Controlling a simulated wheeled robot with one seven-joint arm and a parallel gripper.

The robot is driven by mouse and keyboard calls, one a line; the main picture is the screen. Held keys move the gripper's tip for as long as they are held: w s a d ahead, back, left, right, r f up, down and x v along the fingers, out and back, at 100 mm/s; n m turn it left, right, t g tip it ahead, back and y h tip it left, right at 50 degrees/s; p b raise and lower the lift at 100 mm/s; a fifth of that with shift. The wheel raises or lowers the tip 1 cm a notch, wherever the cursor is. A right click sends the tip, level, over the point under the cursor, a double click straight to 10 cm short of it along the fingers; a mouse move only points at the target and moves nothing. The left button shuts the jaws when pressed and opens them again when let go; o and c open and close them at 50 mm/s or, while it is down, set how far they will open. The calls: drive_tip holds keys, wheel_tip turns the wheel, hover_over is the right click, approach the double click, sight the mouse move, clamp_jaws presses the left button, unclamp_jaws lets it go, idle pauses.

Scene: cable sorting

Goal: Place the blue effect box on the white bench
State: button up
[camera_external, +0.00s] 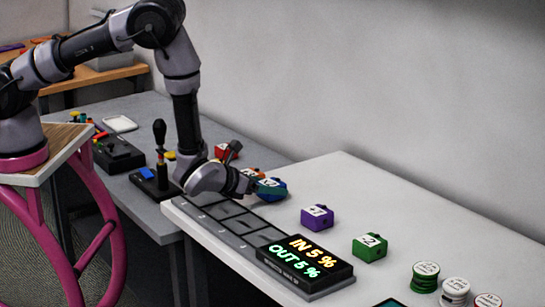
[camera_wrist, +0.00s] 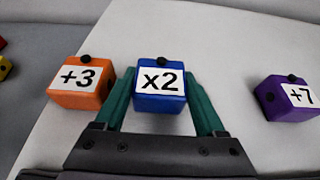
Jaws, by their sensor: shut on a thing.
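The blue effect box (camera_wrist: 160,103), with an "x2" label and a black knob on top, is between the teal fingers of my gripper (camera_wrist: 160,82) in the wrist view. The gripper is shut on it from both sides. In the external view the blue box (camera_external: 279,189) is partly hidden by my gripper (camera_external: 263,185), over the near left part of the white bench (camera_external: 420,218). I cannot tell whether the box touches the bench or is slightly raised.
An orange "+3" box (camera_wrist: 80,88) stands close to the left finger. A purple "+7" box (camera_external: 317,217) and a green box (camera_external: 369,247) stand to the right. A slotted grey tray with a lit display (camera_external: 305,259) lines the bench's front. Several spools (camera_external: 425,275) stand farther right.

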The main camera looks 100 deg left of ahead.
drive_tip(key=shift+f, duration=0.15)
drive_tip(key=o, duration=1.5)
